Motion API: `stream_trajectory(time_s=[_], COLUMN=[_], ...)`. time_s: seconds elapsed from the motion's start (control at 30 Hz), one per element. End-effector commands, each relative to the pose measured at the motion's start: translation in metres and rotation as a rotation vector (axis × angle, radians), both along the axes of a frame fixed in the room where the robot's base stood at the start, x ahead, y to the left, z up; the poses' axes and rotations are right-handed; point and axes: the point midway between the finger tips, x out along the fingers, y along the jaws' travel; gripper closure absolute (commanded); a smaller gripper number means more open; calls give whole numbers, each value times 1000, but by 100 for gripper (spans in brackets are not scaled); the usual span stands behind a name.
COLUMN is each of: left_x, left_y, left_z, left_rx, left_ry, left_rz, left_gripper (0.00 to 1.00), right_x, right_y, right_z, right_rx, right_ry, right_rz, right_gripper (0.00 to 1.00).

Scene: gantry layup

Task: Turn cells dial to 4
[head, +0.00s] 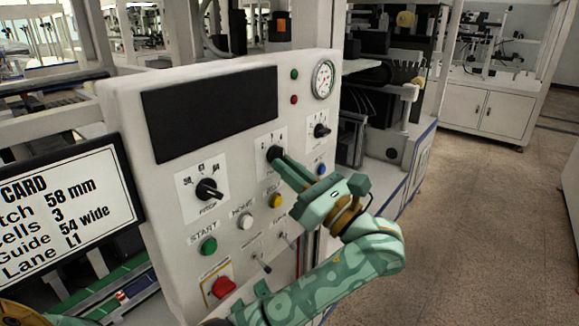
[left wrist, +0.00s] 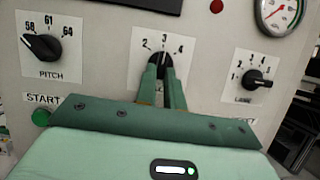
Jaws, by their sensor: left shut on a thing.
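The cells dial (head: 274,153) is a black knob on a white label in the middle of the control panel. In the left wrist view the cells dial (left wrist: 161,62) has marks 2, 3 and 4 above it, and its pointer appears to be upright, near the 3. My left gripper (head: 281,162) reaches the panel from the lower right. In the left wrist view its two green fingers (left wrist: 162,84) are shut on the dial, one on each side, and hide its lower part and most of its name. My right gripper is not in view.
The pitch dial (head: 208,190) is left of the cells dial and the lane dial (head: 321,130) is right. Below are a green start button (head: 209,245), white and yellow buttons, toggles and a red switch (head: 222,287). A card screen (head: 68,205) at left reads cells 3.

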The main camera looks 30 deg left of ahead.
Motion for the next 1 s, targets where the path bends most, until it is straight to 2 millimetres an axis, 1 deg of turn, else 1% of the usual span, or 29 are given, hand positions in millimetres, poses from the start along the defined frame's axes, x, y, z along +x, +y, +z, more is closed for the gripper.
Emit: stream_trajectory(time_s=[0.03, 0.27, 0.7, 0.9, 1.0], left_x=[-1, -4, -10, -11, -11], left_y=[0, 0, 0, 0, 1], left_z=[3, 6, 10, 9, 9], left_rx=[-1, 11, 41, 51, 54], left_ry=[21, 182, 542, 655, 694], left_rz=[0, 0, -1, 0, 1], left_gripper=[100, 100, 100, 100, 100], right_x=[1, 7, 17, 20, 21], right_y=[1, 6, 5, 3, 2], right_z=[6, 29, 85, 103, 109], right_rx=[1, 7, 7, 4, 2], right_ry=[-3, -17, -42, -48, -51], right_rz=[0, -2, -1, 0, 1], right_gripper=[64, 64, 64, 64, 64])
